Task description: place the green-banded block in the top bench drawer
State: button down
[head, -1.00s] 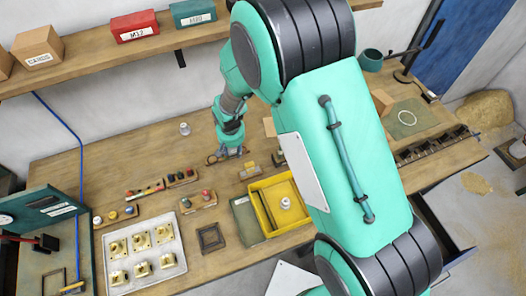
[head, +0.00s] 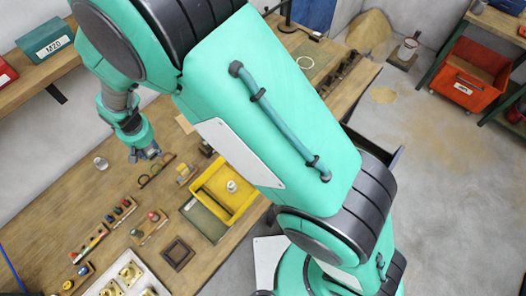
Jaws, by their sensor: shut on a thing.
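My gripper (head: 146,155) hangs over the back part of the workbench (head: 62,200), left of the yellow tray. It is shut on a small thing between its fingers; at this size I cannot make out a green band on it. No other green-banded block stands out on the bench. The open bench drawer (head: 388,160) juts from the bench front at the right. My own arm hides most of it, and I cannot see inside it.
A yellow tray (head: 208,187) holds a small white item. A brass piece (head: 184,174), a dark square frame (head: 178,254) and small racks of coloured pieces (head: 118,212) stand nearby. A shelf with a green M20 box (head: 45,37) is upper left.

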aim_at(149, 149)
notch_tip(149, 149, up, 9)
jog(key=shift+r, duration=0.1)
jog(key=shift+w+d+r, duration=0.15)
jog(key=shift+w+d, duration=0.15)
jog(key=shift+d, duration=0.1)
jog(key=w+d+m+b, duration=0.3)
jog(key=w+d, duration=0.2)
jog(key=d, duration=0.8)
jog(key=w+d+m+h+b, duration=0.1)
jog(key=w+d+m+b, duration=0.3)
jog(key=d, duration=1)
jog(key=w+d+m+b, duration=0.1)
jog(key=w+d, duration=0.5)
jog(key=d, duration=0.7)
jog(key=s+d+m+b, duration=0.3)
jog(key=s+d, duration=0.2)
jog(key=d, duration=0.8)
jog(key=s+d+m+g+b, duration=0.15)
jog(key=s+d+m, duration=0.3)
jog(key=d, duration=0.85)
jog(key=s+d+m+b, duration=0.25)
jog(key=s+d, duration=0.35)
jog(key=d, duration=0.7)
notch_tip(149, 149, down, 35)
jog(key=shift+w+a+r+b, duration=0.2)
jog(key=shift+w+b, duration=0.1)
jog(key=shift+w, duration=0.1)
